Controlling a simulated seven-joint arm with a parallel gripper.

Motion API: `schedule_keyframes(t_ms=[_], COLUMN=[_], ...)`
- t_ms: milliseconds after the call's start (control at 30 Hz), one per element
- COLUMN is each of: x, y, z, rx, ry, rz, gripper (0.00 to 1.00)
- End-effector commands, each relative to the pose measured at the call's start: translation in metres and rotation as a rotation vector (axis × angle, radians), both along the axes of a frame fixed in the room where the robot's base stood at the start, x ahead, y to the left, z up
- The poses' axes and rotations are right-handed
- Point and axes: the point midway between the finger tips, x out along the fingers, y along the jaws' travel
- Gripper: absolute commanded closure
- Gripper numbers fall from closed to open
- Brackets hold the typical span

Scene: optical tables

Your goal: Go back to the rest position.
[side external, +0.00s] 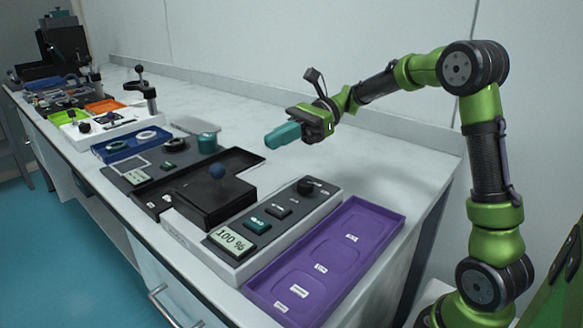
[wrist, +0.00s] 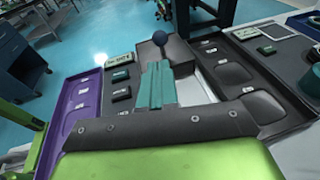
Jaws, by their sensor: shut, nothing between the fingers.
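My gripper (side external: 283,135) is in the air above the bench, on the back side of the instruments, in the side external view. Its teal fingers are together with nothing held. In the wrist view the shut gripper (wrist: 157,85) points out over the control box and the black tray. The fingers hide part of the box and tray there. My arm is raised, with its wrist reaching left from the elbow.
A purple tray (side external: 335,262) lies empty at the front right. Beside it is a grey control box (side external: 270,235) reading 100 %. The bench's back strip (side external: 235,105) is mostly clear.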

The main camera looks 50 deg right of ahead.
Motion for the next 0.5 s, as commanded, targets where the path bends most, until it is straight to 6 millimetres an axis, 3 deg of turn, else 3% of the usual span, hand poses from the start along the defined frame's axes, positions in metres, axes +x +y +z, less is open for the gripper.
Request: schedule_keyframes(t_ms=[100,300,400,500], x=[-0.004,-0.008,-0.015,-0.034], y=[-0.023,-0.042,-0.036,-0.016], z=[0.004,0.008,0.008,0.004], rx=[0.0,-0.001,-0.045,-0.176], ry=[-0.001,-0.002,-0.021,-0.087], rz=[-0.004,-0.001,0.018,0.071], gripper=[1.0,1.0,1.0,1.0])
